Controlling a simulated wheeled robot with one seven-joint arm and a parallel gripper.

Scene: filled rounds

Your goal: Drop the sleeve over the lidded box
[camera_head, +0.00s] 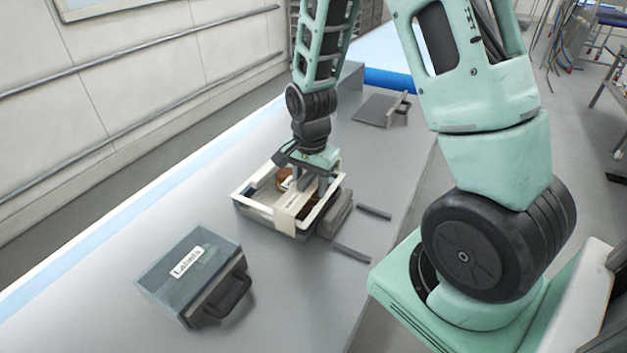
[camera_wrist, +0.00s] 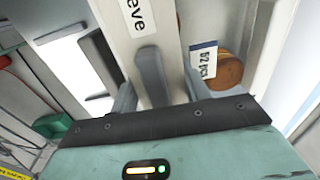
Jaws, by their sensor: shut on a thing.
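A cream band lettered "...eve", which I take for the sleeve (camera_head: 291,204), lies across a box with a cream rim (camera_head: 250,209). The sleeve (camera_wrist: 117,48) fills the middle of the wrist view, with a grey grip tab (camera_wrist: 151,75) on it. My gripper (camera_head: 302,178) is above the box, its fingers (camera_wrist: 158,92) shut on the sleeve's tab. The box looks open beside the band: a brown round thing (camera_wrist: 229,71) and a "52 pcs" label (camera_wrist: 203,64) show inside. Whether the sleeve touches the box or hangs just above it I cannot tell.
A closed grey case marked "Labels" (camera_head: 165,277) with a dark handle stands at the front left. A flat grey panel with a handle (camera_head: 375,110) lies at the back. Two dark strips (camera_head: 374,212) (camera_head: 351,253) lie right of the box. The table's left side is bare.

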